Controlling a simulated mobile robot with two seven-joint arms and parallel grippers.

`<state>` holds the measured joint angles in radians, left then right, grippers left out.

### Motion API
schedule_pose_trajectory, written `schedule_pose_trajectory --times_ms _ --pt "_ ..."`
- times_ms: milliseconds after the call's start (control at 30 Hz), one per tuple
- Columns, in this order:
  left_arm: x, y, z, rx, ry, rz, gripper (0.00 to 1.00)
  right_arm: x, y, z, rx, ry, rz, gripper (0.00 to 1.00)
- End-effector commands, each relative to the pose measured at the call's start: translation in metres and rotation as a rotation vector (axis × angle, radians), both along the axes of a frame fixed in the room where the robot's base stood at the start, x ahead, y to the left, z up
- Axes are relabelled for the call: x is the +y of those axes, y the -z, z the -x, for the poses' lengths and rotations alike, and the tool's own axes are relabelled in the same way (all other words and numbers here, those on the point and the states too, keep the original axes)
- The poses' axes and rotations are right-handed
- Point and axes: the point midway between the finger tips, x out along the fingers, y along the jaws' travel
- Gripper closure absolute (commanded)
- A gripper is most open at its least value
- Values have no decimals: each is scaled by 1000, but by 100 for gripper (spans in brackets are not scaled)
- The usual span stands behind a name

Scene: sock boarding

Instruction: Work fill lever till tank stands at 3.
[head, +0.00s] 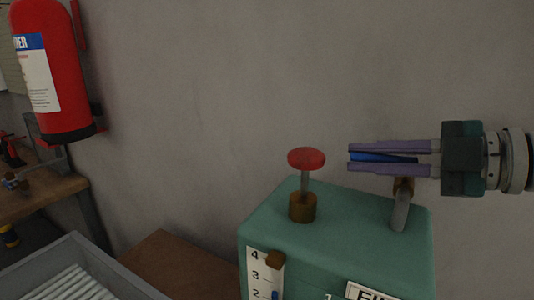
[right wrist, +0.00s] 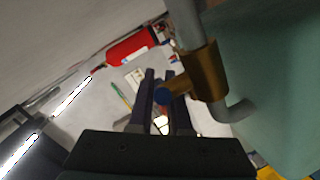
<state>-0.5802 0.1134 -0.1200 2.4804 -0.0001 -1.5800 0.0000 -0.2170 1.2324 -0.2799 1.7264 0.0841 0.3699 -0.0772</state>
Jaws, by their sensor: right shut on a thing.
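The green tank (head: 330,225) stands at the lower right of the head view. Its white gauge strip (head: 257,284) shows 4, 3 and 2, with a blue mark (head: 275,295) beside the 2. The blue lever (head: 385,157) lies about level between the purple fingers of my right gripper (head: 349,159), which is shut on it. The left gripper is not in view.
A red knob (head: 306,158) on a post stands on the tank, left of my right gripper. A grey bin (head: 85,258) of white rods is at lower left. A red extinguisher (head: 48,75) hangs on the wall.

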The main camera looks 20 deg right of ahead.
Motion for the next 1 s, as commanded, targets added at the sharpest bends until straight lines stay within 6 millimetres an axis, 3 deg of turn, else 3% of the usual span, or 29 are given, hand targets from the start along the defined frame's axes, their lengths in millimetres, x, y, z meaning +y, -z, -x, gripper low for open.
schedule_pose_trajectory --times_ms 167,200,300,667,1000 --pt "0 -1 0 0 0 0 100 0 0 0 2 3 0 100" --pt "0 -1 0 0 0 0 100 0 0 0 2 3 0 82" --pt "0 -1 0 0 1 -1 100 0 0 0 2 3 0 72" --pt "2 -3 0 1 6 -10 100 -2 -1 3 4 4 -1 72" --pt "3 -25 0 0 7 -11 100 -22 -11 34 9 4 -2 72"
